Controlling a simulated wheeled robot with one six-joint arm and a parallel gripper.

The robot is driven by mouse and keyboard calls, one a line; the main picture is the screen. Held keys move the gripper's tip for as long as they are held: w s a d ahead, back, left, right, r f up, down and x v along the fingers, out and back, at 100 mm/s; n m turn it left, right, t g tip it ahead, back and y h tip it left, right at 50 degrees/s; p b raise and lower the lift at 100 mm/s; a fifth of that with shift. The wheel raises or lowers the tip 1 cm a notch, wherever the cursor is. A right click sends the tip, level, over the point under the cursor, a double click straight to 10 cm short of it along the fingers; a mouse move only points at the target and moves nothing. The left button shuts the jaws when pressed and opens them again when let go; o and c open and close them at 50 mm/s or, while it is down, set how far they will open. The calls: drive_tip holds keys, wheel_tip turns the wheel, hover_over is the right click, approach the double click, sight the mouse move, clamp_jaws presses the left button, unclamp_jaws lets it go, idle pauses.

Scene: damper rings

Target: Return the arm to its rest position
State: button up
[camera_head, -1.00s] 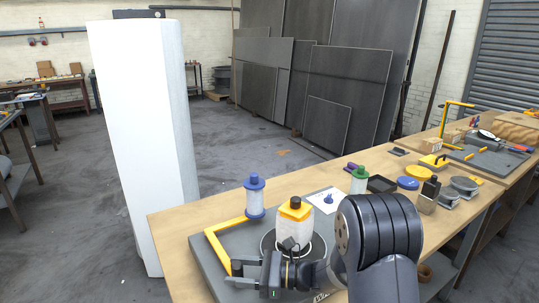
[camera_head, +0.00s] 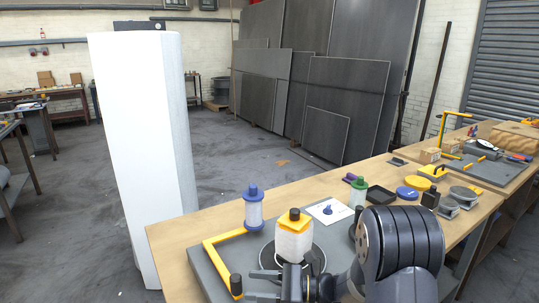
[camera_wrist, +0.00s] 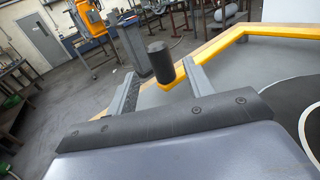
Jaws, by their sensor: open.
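My gripper (camera_head: 256,286) is at the bottom of the head view, low over the grey plate, its two fingers pointing left. It is open with nothing held. A black post (camera_head: 236,285) at the near end of a yellow angled bar (camera_head: 212,256) stands just left of the fingertips. In the wrist view the post (camera_wrist: 160,61) shows beyond and between the fingers, apart from them. A white bottle with a yellow shoulder and black cap (camera_head: 294,237) stands on a dark disc behind my gripper.
A blue-capped filter (camera_head: 253,208) stands behind the bar. A green-capped filter (camera_head: 357,193), black tray (camera_head: 381,194) and yellow disc (camera_head: 407,193) lie farther right on the wooden bench (camera_head: 175,236). A tall white column (camera_head: 145,150) stands at left. The space above the plate is open.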

drive_tip(key=a, duration=0.8)
drive_tip(key=shift+w+a, duration=0.15)
drive_tip(key=shift+w, duration=0.15)
drive_tip(key=shift+s+a+m+t, duration=0.2)
drive_tip(key=shift+a+m+t, duration=0.2)
drive_tip(key=shift+t, duration=0.2)
drive_tip(key=shift+d, duration=0.1)
